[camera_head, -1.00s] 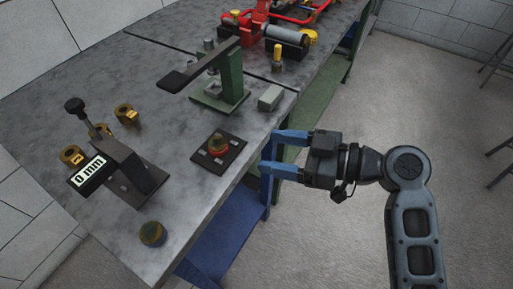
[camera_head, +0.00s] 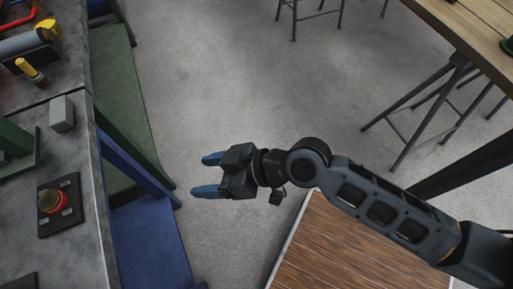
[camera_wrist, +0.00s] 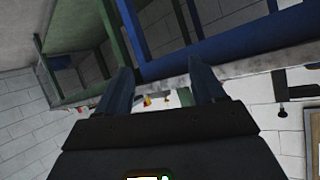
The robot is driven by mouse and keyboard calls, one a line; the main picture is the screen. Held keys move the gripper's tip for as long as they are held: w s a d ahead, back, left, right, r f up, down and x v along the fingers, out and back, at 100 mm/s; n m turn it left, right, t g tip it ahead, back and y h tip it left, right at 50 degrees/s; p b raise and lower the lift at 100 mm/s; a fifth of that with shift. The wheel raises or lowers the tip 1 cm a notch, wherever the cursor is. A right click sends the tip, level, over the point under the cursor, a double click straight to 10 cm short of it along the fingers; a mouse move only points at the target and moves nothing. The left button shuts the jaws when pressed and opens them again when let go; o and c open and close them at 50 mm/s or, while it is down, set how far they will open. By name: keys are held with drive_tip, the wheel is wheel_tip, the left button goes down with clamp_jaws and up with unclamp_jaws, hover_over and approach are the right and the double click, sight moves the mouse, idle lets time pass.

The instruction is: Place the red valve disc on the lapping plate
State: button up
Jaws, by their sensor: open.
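A round red piece with an olive top (camera_head: 52,201), which looks like the red valve disc, sits on a dark square plate (camera_head: 72,187) with small grey blocks around it. This is on the grey workbench at the left of the head view. I cannot tell whether this plate is the lapping plate. My gripper (camera_head: 203,174) is open and empty over the floor, to the right of the bench, its blue fingers pointing left. In the wrist view, the fingers (camera_wrist: 160,68) are spread with nothing held between them.
The grey workbench (camera_head: 88,230) has blue and green frames below it. A grey block (camera_head: 62,114), a green stand (camera_head: 20,160) and a yellow-topped part (camera_head: 30,70) are on it. A wooden table (camera_head: 470,30) is at upper right. A brown slatted surface (camera_head: 345,250) lies below my arm.

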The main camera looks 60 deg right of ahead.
drive_tip(key=s+d+r+m+t+h, duration=0.1)
drive_tip(key=s+d+r+h, duration=0.15)
drive_tip(key=s, duration=0.35)
drive_tip(key=s+d+r+m+h, duration=0.1)
drive_tip(key=s+d+m+h, duration=0.15)
drive_tip(key=s, duration=0.35)
drive_tip(key=s+r+t, duration=0.2)
drive_tip(key=s+r, duration=0.5)
drive_tip(key=r, duration=0.2)
drive_tip(key=shift+d+n, duration=0.45)
